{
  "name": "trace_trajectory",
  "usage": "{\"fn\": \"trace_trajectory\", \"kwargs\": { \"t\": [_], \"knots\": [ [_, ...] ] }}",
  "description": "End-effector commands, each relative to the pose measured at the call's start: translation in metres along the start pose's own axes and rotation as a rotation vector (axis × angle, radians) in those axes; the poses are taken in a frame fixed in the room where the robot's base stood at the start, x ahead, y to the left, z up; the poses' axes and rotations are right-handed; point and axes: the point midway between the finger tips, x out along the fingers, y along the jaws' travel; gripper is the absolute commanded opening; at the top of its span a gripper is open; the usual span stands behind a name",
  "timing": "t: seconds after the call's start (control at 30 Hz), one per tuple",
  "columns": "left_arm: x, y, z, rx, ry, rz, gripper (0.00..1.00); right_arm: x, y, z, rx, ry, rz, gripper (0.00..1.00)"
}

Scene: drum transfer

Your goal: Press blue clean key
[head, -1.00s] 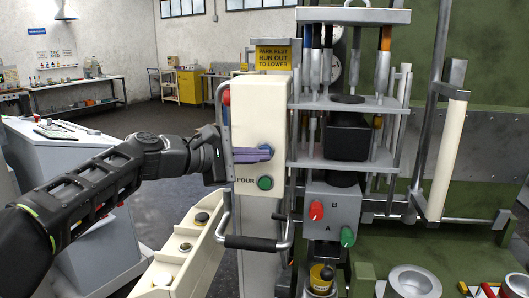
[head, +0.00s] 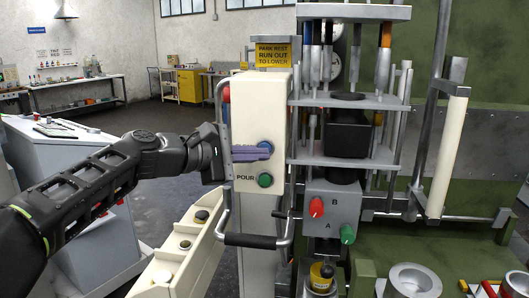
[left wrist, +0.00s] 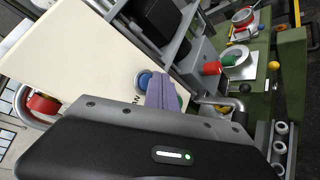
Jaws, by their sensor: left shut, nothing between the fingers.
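The blue key (head: 265,147) is a round button on the front of the cream control box (head: 258,108). A green button (head: 265,180) marked POUR sits below it, and a red button (head: 226,93) is on the box's left side. My left gripper (head: 268,152) is shut and empty, its purple-grey fingers pointing right with the tips at the blue key. In the left wrist view the fingers (left wrist: 163,92) overlap the blue key (left wrist: 144,80); I cannot tell whether they touch it or press it. My right gripper is not in view.
A grey tubular guard (head: 252,241) runs along the box's left side and below it, close to my left gripper. A grey box with red and green knobs (head: 331,213) stands to the right. A yellow sign (head: 272,55) is above the control box.

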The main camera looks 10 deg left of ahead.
Motion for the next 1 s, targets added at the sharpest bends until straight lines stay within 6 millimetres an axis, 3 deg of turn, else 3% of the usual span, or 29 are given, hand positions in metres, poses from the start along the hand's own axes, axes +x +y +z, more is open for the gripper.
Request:
{"fn": "trace_trajectory", "kwargs": {
  "t": [0.53, 1.0],
  "knots": [
    [-0.005, -0.004, 0.004, 0.000, -0.001, 0.000, 0.00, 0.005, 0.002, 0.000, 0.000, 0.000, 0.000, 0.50],
    [-0.035, -0.026, 0.025, 0.000, -0.001, 0.000, 0.00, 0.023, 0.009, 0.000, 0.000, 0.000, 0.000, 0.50]
  ]
}}
